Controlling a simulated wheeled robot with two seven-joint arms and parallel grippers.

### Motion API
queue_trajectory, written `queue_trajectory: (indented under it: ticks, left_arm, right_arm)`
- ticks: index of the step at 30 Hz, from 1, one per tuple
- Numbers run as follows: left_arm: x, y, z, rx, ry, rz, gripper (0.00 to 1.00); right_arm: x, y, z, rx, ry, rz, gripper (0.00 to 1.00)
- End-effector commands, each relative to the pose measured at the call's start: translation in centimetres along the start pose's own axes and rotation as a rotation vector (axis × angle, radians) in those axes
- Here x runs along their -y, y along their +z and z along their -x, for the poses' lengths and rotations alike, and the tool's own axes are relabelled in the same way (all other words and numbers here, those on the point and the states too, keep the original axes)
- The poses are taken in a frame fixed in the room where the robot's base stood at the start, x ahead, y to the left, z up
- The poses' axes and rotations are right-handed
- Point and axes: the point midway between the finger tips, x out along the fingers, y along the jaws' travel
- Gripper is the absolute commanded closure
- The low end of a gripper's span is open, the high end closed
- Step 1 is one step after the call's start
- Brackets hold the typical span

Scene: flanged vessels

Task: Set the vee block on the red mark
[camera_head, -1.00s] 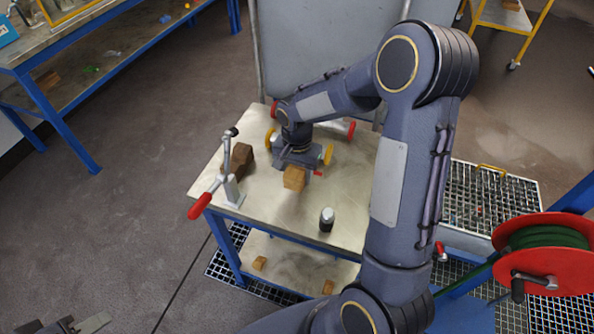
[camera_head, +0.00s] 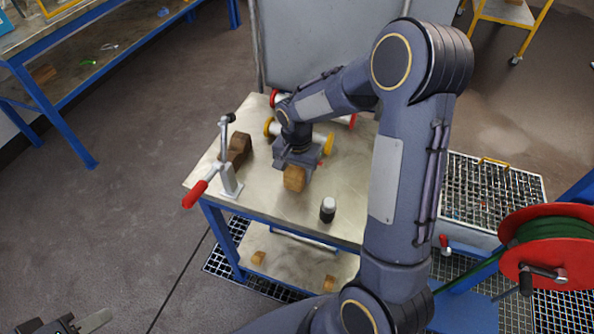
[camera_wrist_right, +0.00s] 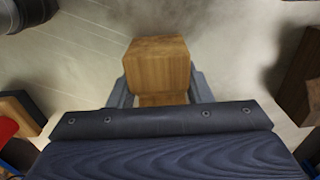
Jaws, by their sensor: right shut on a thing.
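A light wooden block (camera_head: 294,178), apparently the vee block, is in my right gripper (camera_head: 297,168) above the metal-topped table (camera_head: 262,205). In the right wrist view the block (camera_wrist_right: 157,65) sits between both fingers, which are shut on it. Its notch is not clear, and I cannot tell whether it touches the tabletop. A small trace of red shows beside the gripper in the head view; I cannot make out the red mark itself. My left gripper (camera_head: 85,324) is partly in view at the bottom left, away from the table; its opening is cut off.
A toggle clamp with a red handle (camera_head: 195,194) stands at the table's left edge, before a dark brown block (camera_head: 238,148). A small dark bottle with a white cap (camera_head: 328,209) stands right of the held block.

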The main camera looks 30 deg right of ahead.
Motion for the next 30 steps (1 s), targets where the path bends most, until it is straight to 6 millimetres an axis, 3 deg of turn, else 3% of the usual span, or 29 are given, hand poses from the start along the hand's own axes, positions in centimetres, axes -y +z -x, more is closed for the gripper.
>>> queue_trajectory:
  ticks: [13, 14, 19, 30]
  left_arm:
    - [0.24, 0.27, -0.53, 0.0, 0.0, 0.0, 0.64]
    - [0.22, 0.25, -0.49, 0.0, 0.0, 0.0, 0.64]
    - [0.21, 0.23, -0.46, 0.0, 0.0, 0.0, 0.64]
    - [0.21, 0.23, -0.45, 0.0, 0.0, 0.0, 0.64]
  right_arm:
    - [0.02, -0.01, -0.72, 0.0, 0.0, 0.0, 0.8]
    - [0.02, -0.01, -0.65, 0.0, -0.001, 0.0, 0.52]
    - [0.01, -0.01, -0.63, 0.0, 0.0, 0.0, 0.3]
    - [0.05, -0.06, 0.1, -0.002, -0.002, 0.0, 0.29]
